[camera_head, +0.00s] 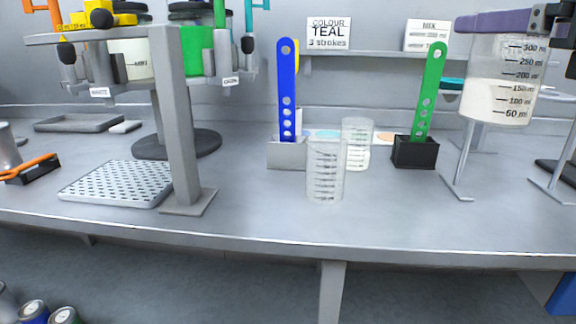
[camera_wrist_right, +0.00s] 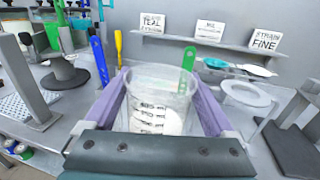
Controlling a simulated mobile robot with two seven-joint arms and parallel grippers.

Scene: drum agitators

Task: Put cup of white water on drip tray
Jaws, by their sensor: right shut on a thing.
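My right gripper (camera_head: 488,23), with purple fingers, is at the upper right of the head view. It is shut on a clear graduated cup of white liquid (camera_head: 498,98), held upright above the bench. In the right wrist view the cup (camera_wrist_right: 153,115) sits between the two fingers. The drip tray (camera_head: 118,183), a pale perforated plate, lies on the bench at left, far from the cup, with nothing on it. It also shows at the left edge of the right wrist view (camera_wrist_right: 14,114). My left gripper is not in view.
A grey post (camera_head: 178,120) of the agitator carousel stands right beside the tray. Two clear graduated cups (camera_head: 325,172) (camera_head: 357,135) stand mid-bench. A blue stick (camera_head: 287,90) and a green stick (camera_head: 430,90) rise from holders. Thin-legged stands (camera_head: 458,188) are below the held cup.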

